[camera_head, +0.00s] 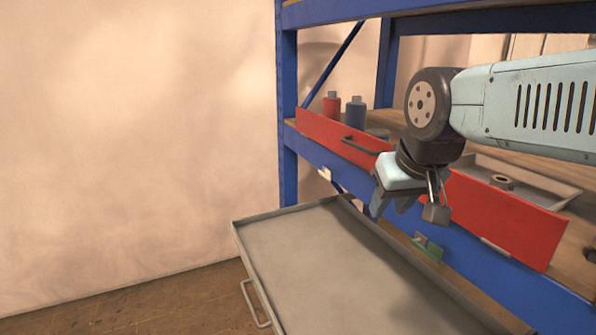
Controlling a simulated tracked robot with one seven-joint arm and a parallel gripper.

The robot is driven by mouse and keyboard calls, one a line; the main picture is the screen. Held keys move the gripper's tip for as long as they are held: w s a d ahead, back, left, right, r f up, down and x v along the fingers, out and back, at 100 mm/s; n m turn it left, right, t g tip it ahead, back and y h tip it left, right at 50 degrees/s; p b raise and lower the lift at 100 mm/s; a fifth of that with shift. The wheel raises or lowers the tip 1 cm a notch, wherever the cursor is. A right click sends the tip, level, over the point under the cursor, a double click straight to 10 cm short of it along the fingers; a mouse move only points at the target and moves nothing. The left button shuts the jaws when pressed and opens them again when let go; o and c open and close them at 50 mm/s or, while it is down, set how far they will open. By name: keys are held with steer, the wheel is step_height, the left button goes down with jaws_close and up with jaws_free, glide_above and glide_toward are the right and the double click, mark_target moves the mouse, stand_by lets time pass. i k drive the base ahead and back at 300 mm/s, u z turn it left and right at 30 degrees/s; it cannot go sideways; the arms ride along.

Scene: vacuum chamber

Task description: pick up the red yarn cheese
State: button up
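A small red spool-like thing (331,104), which looks like the red yarn cheese, stands upright on the blue rack's shelf behind a red panel; its lower part is hidden. My gripper (385,208) points downward in front of the red panel (505,225), to the right of and nearer than the red spool. It is apart from the spool.
A dark blue spool (355,113) stands just right of the red one. A black handle (360,145) juts from the panel. A grey tray (290,250) extends below, with a green object (428,246) near its back edge. A shallow tray (545,190) holds a ring (502,181).

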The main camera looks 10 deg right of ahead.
mark_target(330, 103)
steer(key=k, duration=1)
steer(key=u, duration=1.35)
steer(key=i, duration=3.4)
